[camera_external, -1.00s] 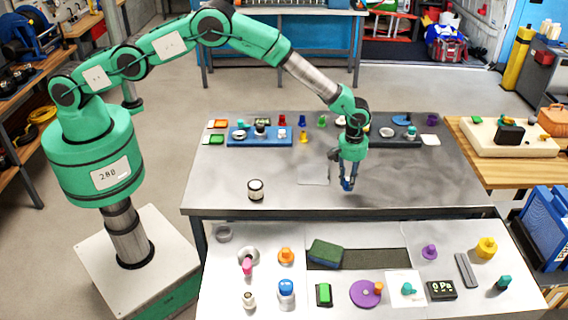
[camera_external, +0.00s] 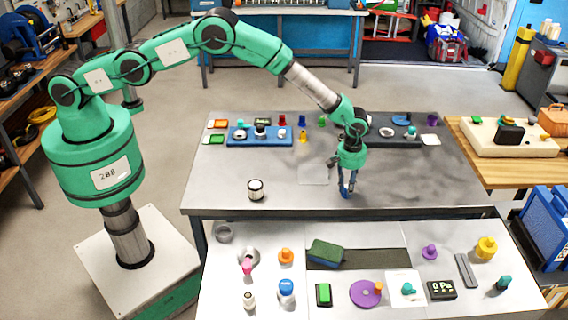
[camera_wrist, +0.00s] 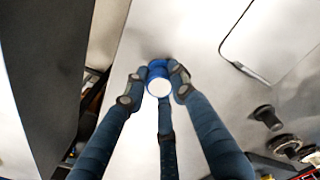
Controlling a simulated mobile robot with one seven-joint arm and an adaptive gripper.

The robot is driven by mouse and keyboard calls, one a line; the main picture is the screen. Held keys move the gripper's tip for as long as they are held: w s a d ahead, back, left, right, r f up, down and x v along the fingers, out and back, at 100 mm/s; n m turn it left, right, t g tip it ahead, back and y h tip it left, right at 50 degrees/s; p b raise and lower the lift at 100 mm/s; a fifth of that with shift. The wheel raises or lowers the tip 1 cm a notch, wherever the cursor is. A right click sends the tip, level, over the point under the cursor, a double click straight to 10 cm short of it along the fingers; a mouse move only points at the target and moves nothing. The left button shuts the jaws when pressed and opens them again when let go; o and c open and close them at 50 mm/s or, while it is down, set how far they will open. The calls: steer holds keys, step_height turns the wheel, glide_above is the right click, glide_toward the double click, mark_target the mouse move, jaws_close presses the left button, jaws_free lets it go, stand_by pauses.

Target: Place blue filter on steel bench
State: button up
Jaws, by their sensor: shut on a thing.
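The blue filter (camera_wrist: 158,70) is a small blue cylinder with a white round end. In the wrist view my gripper (camera_wrist: 157,86) has its dark blue fingers closed around the filter. In the external view my gripper (camera_external: 347,192) points down over the front right part of the steel bench (camera_external: 220,180). The filter is too small and covered by the fingers to make out there. I cannot tell whether it touches the bench top.
A flat pale square (camera_external: 313,174) lies left of my gripper. A blue tray (camera_external: 278,141) and several small parts line the back. A second table (camera_external: 225,275) with parts stands in front.

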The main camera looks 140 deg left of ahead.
mark_target(347, 186)
steer(key=shift+f, duration=0.15)
steer(key=o, duration=1)
steer(key=shift+o, duration=0.2)
steer(key=shift+r, duration=0.25)
step_height(347, 186, up, 12)
stand_by(0.4)
